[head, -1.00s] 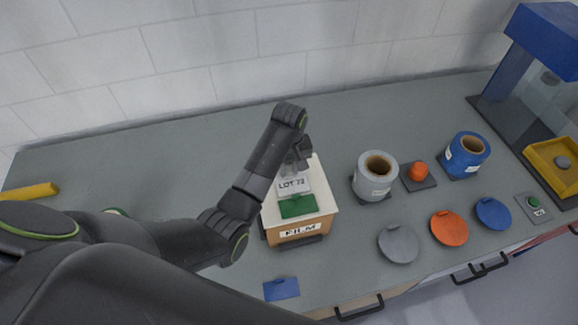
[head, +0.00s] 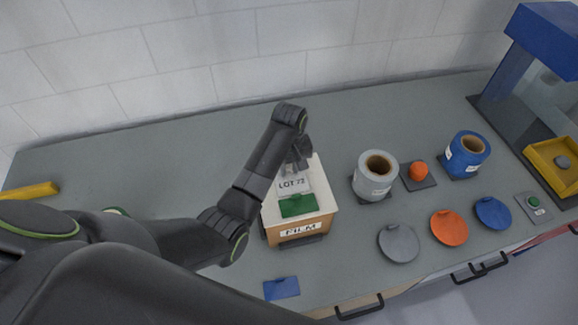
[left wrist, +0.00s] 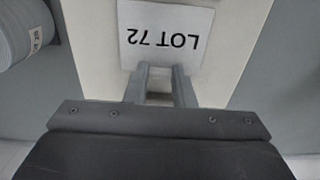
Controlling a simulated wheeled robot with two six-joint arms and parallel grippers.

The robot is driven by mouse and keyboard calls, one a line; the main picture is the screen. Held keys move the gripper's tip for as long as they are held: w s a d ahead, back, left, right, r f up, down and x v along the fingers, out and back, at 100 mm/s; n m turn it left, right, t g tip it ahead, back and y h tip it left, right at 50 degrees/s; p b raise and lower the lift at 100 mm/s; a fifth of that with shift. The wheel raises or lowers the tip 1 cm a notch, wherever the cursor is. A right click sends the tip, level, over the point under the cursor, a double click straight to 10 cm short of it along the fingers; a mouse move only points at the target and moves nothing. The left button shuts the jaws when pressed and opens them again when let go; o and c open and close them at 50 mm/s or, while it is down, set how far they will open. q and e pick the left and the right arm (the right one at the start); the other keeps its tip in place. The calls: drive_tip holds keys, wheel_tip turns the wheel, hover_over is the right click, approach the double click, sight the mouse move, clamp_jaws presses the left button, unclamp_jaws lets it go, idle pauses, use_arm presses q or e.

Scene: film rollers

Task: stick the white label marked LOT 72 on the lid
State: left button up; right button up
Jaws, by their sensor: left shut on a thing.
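The white label marked LOT 72 (head: 293,184) is over the pale lid (head: 323,183) of the box marked FILM (head: 302,229). It also shows in the left wrist view (left wrist: 165,35), upside down, with the lid (left wrist: 90,50) around it. My left gripper (head: 298,165) is shut on the label's edge; its fingertips (left wrist: 162,72) meet the label in the left wrist view. I cannot tell whether the label touches the lid or hangs just above it. A green patch (head: 298,206) shows on the lid in front of the label. My right gripper is not in view.
Right of the box stand a grey roll (head: 375,177), an orange knob (head: 418,171) and a blue roll (head: 465,155). Grey (head: 399,243), orange (head: 449,228) and blue (head: 492,213) discs lie in front. A blue card (head: 281,288) lies near the front edge. The back of the counter is clear.

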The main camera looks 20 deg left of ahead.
use_arm(q)
drive_tip(key=shift+s+f, duration=0.1)
drive_tip(key=shift+f, duration=0.1)
drive_tip(key=o, duration=0.8)
drive_tip(key=shift+o, duration=0.5)
drive_tip(key=o, duration=0.5)
drive_tip(key=shift+c, duration=0.2)
drive_tip(key=shift+r, duration=0.1)
drive_tip(key=shift+r, duration=3.45)
